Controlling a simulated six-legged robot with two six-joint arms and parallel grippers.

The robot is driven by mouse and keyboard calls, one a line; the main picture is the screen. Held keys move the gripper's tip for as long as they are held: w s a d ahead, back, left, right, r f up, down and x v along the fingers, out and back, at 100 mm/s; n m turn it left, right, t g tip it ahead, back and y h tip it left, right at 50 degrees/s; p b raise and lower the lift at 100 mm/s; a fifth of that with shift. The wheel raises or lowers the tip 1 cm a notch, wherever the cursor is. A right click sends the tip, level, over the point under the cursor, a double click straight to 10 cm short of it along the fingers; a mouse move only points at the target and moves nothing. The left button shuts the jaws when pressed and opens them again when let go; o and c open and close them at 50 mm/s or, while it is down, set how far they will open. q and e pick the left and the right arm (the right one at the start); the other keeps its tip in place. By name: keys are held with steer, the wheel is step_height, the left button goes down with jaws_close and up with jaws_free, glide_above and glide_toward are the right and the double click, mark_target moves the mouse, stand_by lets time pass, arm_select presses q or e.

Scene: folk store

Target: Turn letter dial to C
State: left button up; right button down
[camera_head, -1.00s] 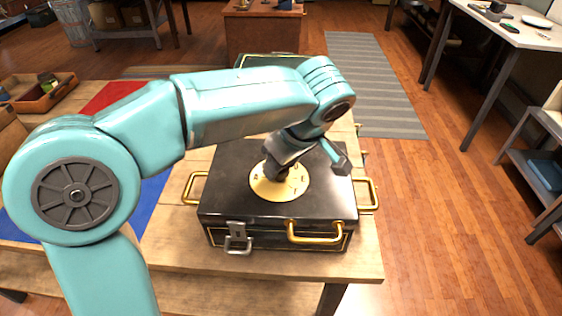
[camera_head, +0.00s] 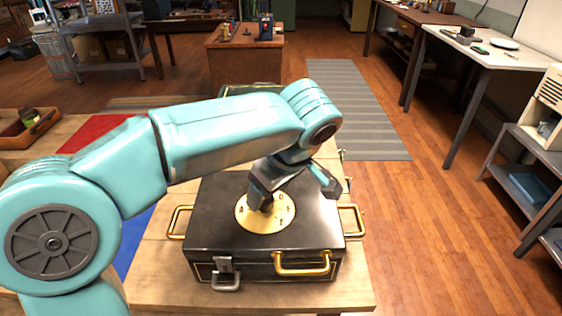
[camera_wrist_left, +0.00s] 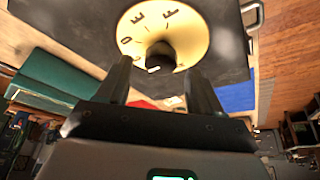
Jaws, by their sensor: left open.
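A black case (camera_head: 215,222) with gold handles lies on the wooden table. On its top is a round gold letter dial (camera_head: 275,221) with a dark knob (camera_head: 266,205) at its middle. The dial also shows in the left wrist view (camera_wrist_left: 193,38), with letters including E and F legible; its knob (camera_wrist_left: 160,56) carries a pale mark. My left gripper (camera_head: 294,191) is open above the dial, its fingers well apart. In the left wrist view its fingertips (camera_wrist_left: 160,80) sit on either side below the knob, with a gap to it. My right gripper is not seen.
The wooden table (camera_head: 150,285) has bare room around the case. A red and blue cloth (camera_head: 95,133) and a wooden tray (camera_head: 40,130) lie at the left. A grey striped rug (camera_head: 350,100) and open floor are beyond and to the right.

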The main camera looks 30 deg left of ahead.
arm_select(q)
steer(key=p+v, duration=0.3)
steer(key=v, duration=1.1)
steer(key=shift+d, duration=0.1)
